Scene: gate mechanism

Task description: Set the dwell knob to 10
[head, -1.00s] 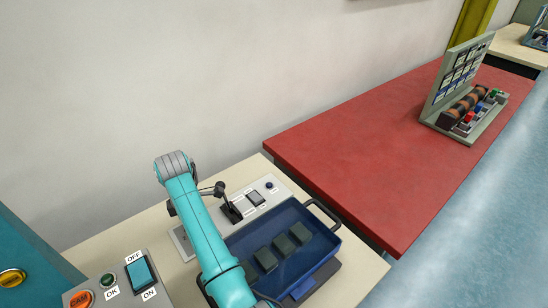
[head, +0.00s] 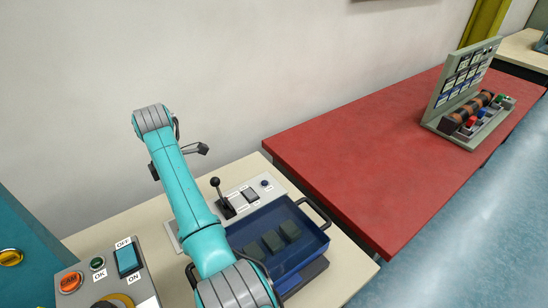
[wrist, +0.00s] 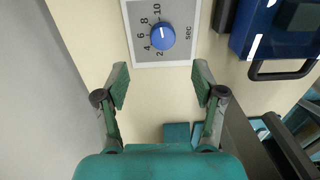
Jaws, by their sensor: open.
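The dwell knob (wrist: 162,37) is a round blue dial on a light grey plate (wrist: 142,58) in the wrist view. Its scale reads 2, 4, 6, 8 and 10, with "sec" on the right. A small pale mark shows on the knob, but the exact setting is too small to read. My gripper (wrist: 161,82) is open and empty, its two green fingers apart on either side below the knob in the picture, not touching it. In the head view the knob cannot be made out; my teal arm covers part of the panel.
A blue tray (head: 315,247) with several dark blocks stands beside the grey panel; its handle (wrist: 285,72) shows in the wrist view. A black lever (head: 216,187) stands upright on the panel. A switch box (head: 133,285) is at lower left. A red table (head: 350,150) lies right.

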